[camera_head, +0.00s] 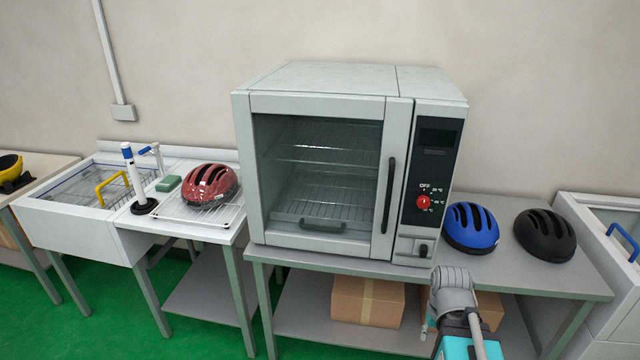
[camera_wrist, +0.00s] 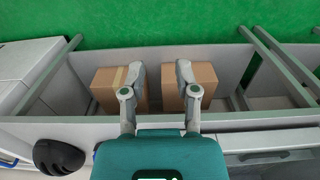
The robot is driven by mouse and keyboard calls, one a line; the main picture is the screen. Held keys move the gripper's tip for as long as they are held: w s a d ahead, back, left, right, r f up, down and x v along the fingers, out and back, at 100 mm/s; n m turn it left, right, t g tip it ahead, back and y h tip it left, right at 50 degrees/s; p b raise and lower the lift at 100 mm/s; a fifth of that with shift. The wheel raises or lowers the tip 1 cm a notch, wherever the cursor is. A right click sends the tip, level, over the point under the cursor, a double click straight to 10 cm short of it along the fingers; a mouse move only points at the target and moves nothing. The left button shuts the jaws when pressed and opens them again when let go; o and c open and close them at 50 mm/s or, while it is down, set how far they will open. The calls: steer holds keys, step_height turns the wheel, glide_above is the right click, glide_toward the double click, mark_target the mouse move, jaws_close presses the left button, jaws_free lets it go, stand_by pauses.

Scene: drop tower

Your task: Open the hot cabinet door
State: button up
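The hot cabinet (camera_head: 290,78) is a light grey oven-like box on the metal table in the head view. Its glass-fronted door (camera_head: 258,180) looks shut, with wire racks visible behind the glass. A dark vertical handle (camera_head: 389,195) is on the door's right side. A red knob (camera_head: 423,202) is on the black panel to the right. My gripper (camera_wrist: 159,68) is open and empty in the wrist view, pointing toward the table's lower shelf and boxes. In the head view my arm is below and right of the cabinet, apart from the handle; the fingertips cannot be made out there.
Blue (camera_head: 471,227) and black (camera_head: 545,235) helmets sit right of the cabinet. A red helmet (camera_head: 209,185) lies on a rack to the left, beside a sink (camera_head: 70,225). Cardboard boxes (camera_head: 367,302) stand on the lower shelf. Space before the door looks clear.

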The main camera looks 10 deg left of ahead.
steer(key=shift+o, duration=1.3)
steer(key=shift+w, duration=0.1)
steer(key=m+t+h, duration=0.7)
steer(key=t+h, duration=0.3)
steer(key=t, duration=0.5)
glide_toward(387, 196)
steer(key=v, duration=0.3)
steer(key=shift+r+p, duration=0.1)
steer(key=shift+p, duration=0.3)
steer(key=shift+w+d, duration=0.1)
steer(key=shift+w, duration=0.1)
steer(key=x, duration=1.3)
steer(key=shift+w+d, duration=0.15)
steer(key=shift+w, duration=0.05)
